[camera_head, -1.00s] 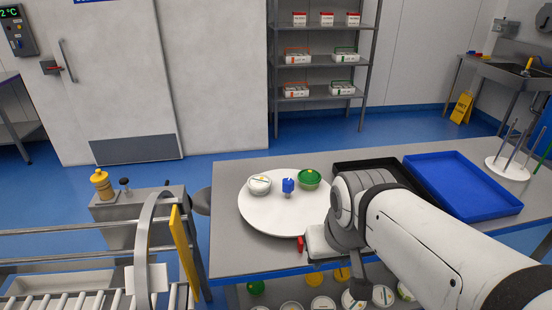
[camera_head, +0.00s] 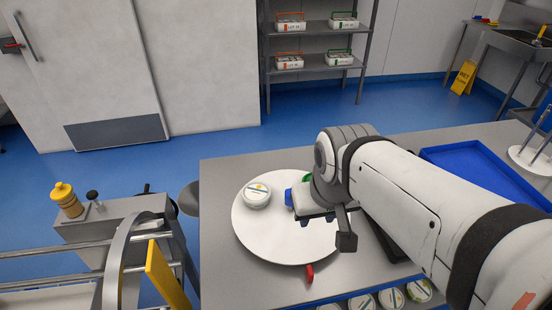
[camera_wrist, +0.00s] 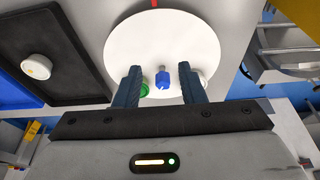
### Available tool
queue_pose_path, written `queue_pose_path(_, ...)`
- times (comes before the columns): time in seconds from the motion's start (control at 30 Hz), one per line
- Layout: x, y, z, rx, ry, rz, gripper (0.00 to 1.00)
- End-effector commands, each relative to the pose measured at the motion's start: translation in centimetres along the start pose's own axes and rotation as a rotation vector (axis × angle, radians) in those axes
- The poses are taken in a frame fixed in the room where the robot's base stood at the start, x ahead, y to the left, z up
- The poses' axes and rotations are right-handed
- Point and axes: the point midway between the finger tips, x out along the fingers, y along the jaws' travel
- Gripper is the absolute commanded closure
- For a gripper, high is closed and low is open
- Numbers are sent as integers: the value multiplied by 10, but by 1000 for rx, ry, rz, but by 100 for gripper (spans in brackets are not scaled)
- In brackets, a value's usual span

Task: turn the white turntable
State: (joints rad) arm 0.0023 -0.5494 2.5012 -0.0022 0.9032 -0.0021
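The white turntable (camera_head: 270,235) lies on the grey table, with a red tab (camera_head: 310,272) at its near edge. A blue peg-like piece (camera_wrist: 162,80) stands on it and partly shows in the head view (camera_head: 289,197). A white tub (camera_head: 256,195) sits at its far left part. A green-lidded tub (camera_wrist: 144,89) is mostly hidden behind a finger. My gripper (camera_wrist: 159,75) is open above the turntable. In the wrist view the blue piece appears between its fingers; I cannot tell whether the fingers are down at its height.
A black tray (camera_wrist: 75,70) holding a white tub (camera_wrist: 36,66) lies beside the turntable, and a blue tray (camera_head: 480,178) lies further right. More tubs (camera_head: 390,298) show below the table's front edge. A steel stand with a yellow bottle (camera_head: 66,198) is at left.

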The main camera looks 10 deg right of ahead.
Motion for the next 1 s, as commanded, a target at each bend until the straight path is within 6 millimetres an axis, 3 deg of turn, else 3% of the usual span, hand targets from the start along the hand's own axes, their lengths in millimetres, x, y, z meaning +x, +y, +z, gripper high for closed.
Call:
queue_pose_path(0.17, 2, 0, -4, -36, -6, 0, 51)
queue_pose_path(0.33, 10, 15, -24, -277, -39, -10, 40)
queue_pose_path(0.67, 52, 16, -92, -1094, -126, -80, 40)
queue_pose_path(1.0, 117, 16, -153, -1910, -161, -234, 40)
